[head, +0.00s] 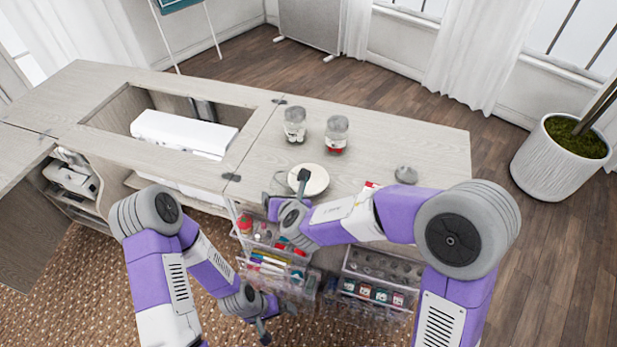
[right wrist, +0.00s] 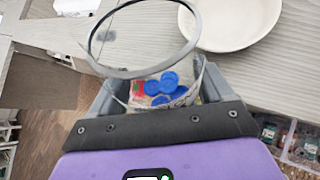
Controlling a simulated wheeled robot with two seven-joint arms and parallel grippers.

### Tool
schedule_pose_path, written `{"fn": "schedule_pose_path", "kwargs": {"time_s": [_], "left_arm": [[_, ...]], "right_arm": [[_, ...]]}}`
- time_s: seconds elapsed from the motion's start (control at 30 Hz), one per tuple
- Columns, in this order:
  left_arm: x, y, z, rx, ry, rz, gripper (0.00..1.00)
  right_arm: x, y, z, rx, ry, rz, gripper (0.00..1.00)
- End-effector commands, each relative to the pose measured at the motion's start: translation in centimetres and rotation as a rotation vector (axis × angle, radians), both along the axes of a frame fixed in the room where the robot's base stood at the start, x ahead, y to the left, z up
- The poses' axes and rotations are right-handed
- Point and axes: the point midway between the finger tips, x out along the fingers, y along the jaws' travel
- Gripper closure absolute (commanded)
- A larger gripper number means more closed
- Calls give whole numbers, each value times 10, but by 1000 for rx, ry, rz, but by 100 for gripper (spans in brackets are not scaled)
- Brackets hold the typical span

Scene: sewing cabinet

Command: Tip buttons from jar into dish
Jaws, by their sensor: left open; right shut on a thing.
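My right gripper (right wrist: 158,92) is shut on a clear open jar (right wrist: 118,73), with a finger on either side of it. Several blue buttons (right wrist: 162,84) and some red and green ones lie in the jar. The white dish (right wrist: 238,46) is beyond the jar's rim, to the right, and what shows of its inside is empty. In the head view the dish (head: 316,181) sits on the cabinet top, partly hidden by my right gripper (head: 288,190). The held jar is hard to make out there. My left gripper (head: 264,328) is open and empty, low in front of the cabinet.
Two lidded jars (head: 294,126) (head: 336,136) stand behind the dish. A grey round object (head: 406,175) lies to its right. A white sewing machine (head: 180,133) sits in the cabinet opening. Clear shelves (head: 375,290) with sewing supplies are below the front edge.

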Motion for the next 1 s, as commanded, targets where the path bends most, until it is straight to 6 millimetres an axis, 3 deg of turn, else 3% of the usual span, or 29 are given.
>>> {"fn": "schedule_pose_path", "kwargs": {"time_s": [0.23, 0.5, 0.8, 1.0], "left_arm": [[0, 0, 1, 0, 0, 0, 0], [0, 0, 6, 0, 0, 0, 0], [0, 0, 43, 0, 0, 0, 0], [0, 0, 45, 0, 0, 0, 0]], "right_arm": [[5, -2, 18, 73, 95, 0, 56], [10, -6, 19, 147, 210, 0, 56], [9, -6, 23, 229, 339, -1, 56], [7, -4, 13, 264, 387, 1, 56]]}}
